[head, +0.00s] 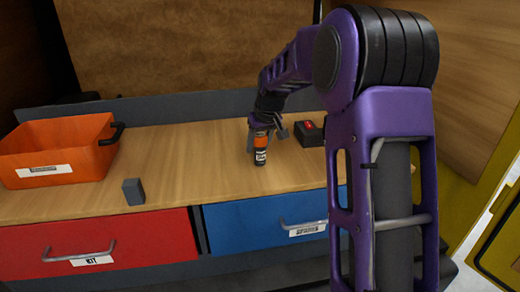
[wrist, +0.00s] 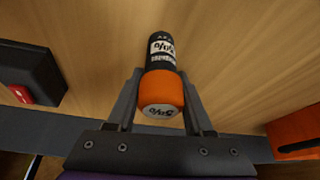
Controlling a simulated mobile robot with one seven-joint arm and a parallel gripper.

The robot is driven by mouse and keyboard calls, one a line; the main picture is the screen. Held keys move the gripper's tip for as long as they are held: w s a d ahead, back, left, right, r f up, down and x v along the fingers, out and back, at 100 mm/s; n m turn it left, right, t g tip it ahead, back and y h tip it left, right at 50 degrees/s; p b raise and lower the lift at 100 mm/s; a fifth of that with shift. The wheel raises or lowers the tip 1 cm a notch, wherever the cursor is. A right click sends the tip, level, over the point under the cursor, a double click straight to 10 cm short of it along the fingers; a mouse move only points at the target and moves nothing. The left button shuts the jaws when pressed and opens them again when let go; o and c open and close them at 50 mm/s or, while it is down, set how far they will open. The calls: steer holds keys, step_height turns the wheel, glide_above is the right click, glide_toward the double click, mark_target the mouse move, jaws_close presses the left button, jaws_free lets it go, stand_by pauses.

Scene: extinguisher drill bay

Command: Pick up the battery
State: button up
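The battery (head: 260,150) is a small cylinder with an orange upper part and a black lower part with white lettering. It stands upright on the wooden worktop, behind the blue drawer. My gripper (head: 266,136) points down over it. In the wrist view the battery (wrist: 161,85) lies between the two fingers of my gripper (wrist: 161,78), its orange end nearest the camera. The fingers straddle it closely. In the head view a gap shows between the right finger and the battery. Contact on the other side is hard to tell.
A black box with a red part (head: 310,133) stands just right of my gripper. A small grey block (head: 133,191) sits near the front edge. An orange bin (head: 58,140) is at the left. Red (head: 130,240) and blue (head: 255,222) drawers are below.

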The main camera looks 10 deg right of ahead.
jaws_close()
steer(key=shift+r, duration=0.1)
